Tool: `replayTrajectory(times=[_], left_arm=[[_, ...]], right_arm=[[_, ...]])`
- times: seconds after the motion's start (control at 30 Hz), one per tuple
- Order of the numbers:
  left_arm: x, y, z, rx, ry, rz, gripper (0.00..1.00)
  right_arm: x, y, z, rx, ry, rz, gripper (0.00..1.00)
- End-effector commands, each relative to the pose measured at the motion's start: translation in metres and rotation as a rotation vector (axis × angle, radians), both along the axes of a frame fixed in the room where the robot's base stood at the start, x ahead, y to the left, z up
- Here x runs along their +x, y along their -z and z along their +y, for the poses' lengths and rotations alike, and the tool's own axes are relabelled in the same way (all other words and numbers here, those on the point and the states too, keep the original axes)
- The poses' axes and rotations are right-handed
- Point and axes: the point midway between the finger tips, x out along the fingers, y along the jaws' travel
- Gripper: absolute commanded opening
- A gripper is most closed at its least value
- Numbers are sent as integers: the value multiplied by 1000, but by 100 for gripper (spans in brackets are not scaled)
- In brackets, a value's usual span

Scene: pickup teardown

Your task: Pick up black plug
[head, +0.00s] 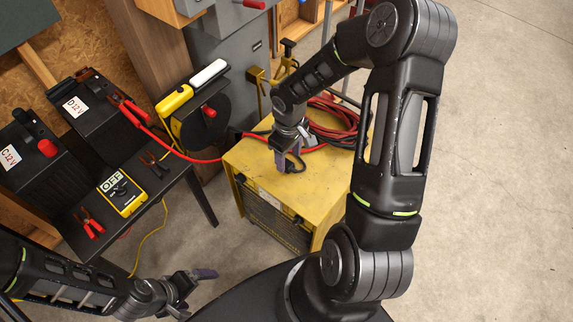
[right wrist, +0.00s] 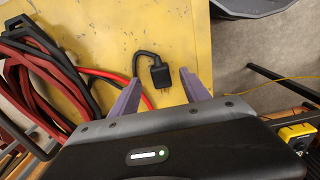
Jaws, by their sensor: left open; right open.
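The black plug (right wrist: 161,76) lies on top of the yellow box (right wrist: 105,28), its metal prongs and short black cord showing in the right wrist view. My right gripper (right wrist: 160,77) is open, with its purple fingers on either side of the plug; I cannot tell how far above the box top they are. In the head view my right gripper (head: 287,160) is over the box top, and the plug (head: 297,166) shows beside its fingers, partly hidden. My left gripper (head: 193,286) is open and empty, low in the foreground, away from the box.
Coiled red and black cables (head: 338,126) lie on the back of the box top. A dark table (head: 150,195) at left holds black battery units, red clamps and a yellow meter (head: 121,194). A yellow work light (head: 172,103) stands behind. Concrete floor (head: 490,180) at right is clear.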

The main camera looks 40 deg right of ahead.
Motion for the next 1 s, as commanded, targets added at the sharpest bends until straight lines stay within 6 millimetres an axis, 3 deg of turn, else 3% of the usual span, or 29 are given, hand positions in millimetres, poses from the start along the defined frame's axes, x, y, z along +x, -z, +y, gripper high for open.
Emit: replayTrajectory(times=[0.2, 0.83, 1.0], left_arm=[[0, 4, 0, 0, 0, 0, 100], [0, 3, 0, 0, 0, 0, 100], [0, 3, 0, 0, 0, 0, 100]], right_arm=[[0, 29, 1, 1, 0, 1, 55], [0, 30, 1, 0, 0, 0, 55], [0, 30, 1, 0, 0, 0, 41]])
